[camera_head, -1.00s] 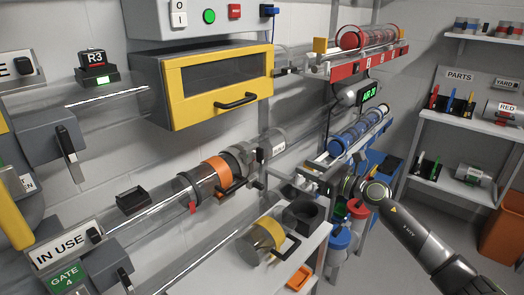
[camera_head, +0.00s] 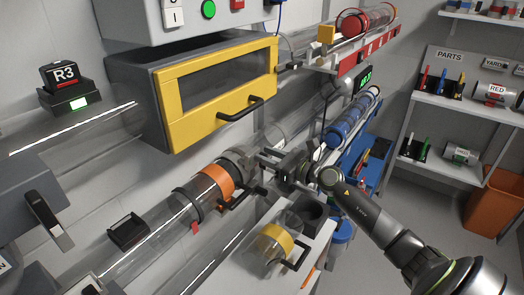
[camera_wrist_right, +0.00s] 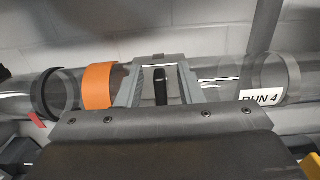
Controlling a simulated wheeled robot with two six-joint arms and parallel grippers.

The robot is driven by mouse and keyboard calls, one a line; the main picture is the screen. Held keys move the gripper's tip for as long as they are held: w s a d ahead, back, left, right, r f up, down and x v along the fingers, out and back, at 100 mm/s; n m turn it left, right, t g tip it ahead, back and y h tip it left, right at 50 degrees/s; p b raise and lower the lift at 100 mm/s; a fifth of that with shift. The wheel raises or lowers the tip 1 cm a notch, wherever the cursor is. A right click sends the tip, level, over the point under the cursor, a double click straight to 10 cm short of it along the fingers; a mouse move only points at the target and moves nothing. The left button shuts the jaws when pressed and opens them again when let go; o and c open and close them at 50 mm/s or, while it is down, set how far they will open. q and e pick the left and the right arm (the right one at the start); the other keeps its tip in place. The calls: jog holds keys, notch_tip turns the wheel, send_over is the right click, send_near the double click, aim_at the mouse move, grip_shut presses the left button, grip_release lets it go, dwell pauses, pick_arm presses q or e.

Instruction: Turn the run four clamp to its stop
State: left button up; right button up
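The run four clamp is a grey collar (camera_head: 238,158) on the clear tube, just right of an orange band (camera_head: 217,178). My right gripper (camera_head: 264,170) is in front of the collar. In the right wrist view its two grey fingers (camera_wrist_right: 160,75) are apart, with a dark upright lever (camera_wrist_right: 161,87) showing between them. Clear gaps show on both sides of the lever, and I cannot tell whether anything touches it. A white RUN 4 label (camera_wrist_right: 261,99) is on the tube to the right. My left gripper is not in view.
A yellow-framed box door (camera_head: 215,95) with a black handle is above the tube. A white-topped stand below holds a clear canister (camera_head: 270,243) with a yellow band and a dark cup (camera_head: 308,212). Parts shelves (camera_head: 455,105) stand at right.

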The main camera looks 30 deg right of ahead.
jog(key=shift+s, duration=0.15)
jog(key=shift+c, duration=0.6)
grip_shut()
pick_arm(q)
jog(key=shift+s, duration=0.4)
